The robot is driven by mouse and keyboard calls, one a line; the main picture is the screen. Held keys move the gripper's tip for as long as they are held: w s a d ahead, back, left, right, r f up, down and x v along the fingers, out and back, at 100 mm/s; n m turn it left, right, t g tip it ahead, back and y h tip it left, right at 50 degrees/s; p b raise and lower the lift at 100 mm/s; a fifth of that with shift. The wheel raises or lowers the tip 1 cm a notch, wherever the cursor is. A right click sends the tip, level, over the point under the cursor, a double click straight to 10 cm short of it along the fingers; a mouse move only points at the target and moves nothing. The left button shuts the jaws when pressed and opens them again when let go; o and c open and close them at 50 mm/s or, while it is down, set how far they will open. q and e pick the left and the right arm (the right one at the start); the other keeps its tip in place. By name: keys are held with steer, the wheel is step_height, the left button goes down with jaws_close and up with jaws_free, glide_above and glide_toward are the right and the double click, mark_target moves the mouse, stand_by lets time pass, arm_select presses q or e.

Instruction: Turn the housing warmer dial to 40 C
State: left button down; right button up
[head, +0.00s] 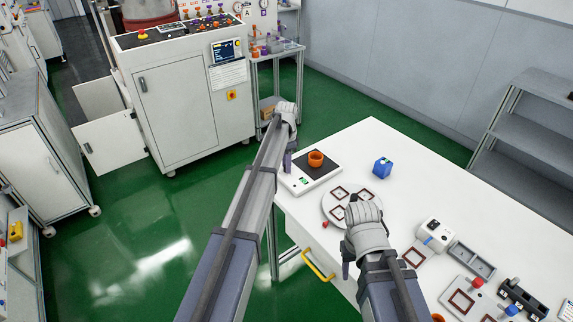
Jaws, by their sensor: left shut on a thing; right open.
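The housing warmer (290,186) is a flat white unit with a black top plate and a small green display, at the left end of the white table. An orange cup (316,159) stands on its plate. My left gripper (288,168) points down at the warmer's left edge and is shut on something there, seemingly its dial. The dial and its setting are hidden by the fingers. My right gripper (346,268) is open and empty, pointing down near the table's front edge.
A blue block (382,167) and a round white plate (334,213) with dark square frames are on the table (370,140). A white device (435,234), a grey tray (472,262) and fixtures stand to the right. A yellow handle (318,267) juts below the front edge.

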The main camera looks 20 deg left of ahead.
arm_select(q)
steer(key=shift+m, duration=1)
steer(key=c, duration=0.7)
jaws_free()
steer(key=shift+o, duration=0.2)
steer(key=shift+r, duration=0.1)
step_height(320, 180, up, 8)
steer(key=p, duration=0.8)
steer(key=shift+f, duration=0.2)
